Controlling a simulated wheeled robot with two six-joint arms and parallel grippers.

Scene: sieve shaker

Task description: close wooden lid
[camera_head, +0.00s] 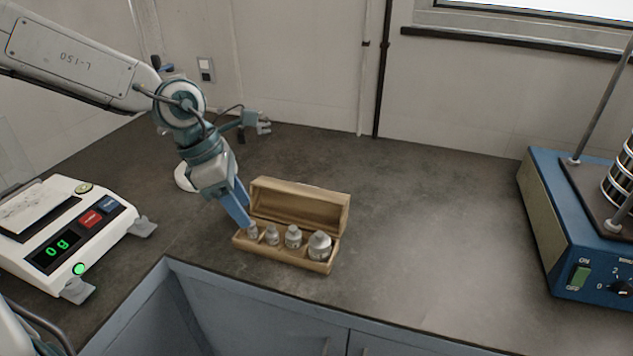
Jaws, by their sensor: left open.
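A small wooden box (285,256) stands on the dark worktop, in the middle of the view. Its wooden lid (300,204) stands raised along the back edge, so the box is open. Several grey metal weights of different sizes sit in a row inside, the largest weight (319,245) at the right. My left gripper (246,226) points down at the left end of the box, in front of the lid's left end and by the smallest weight. It is open; whether it touches anything I cannot tell. My right gripper is not in view.
A white balance (100,242) reading 0g stands at the left. A blue sieve shaker (540,215) stands at the right. The worktop (430,230) between box and shaker is clear. The worktop's front edge runs just below the box.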

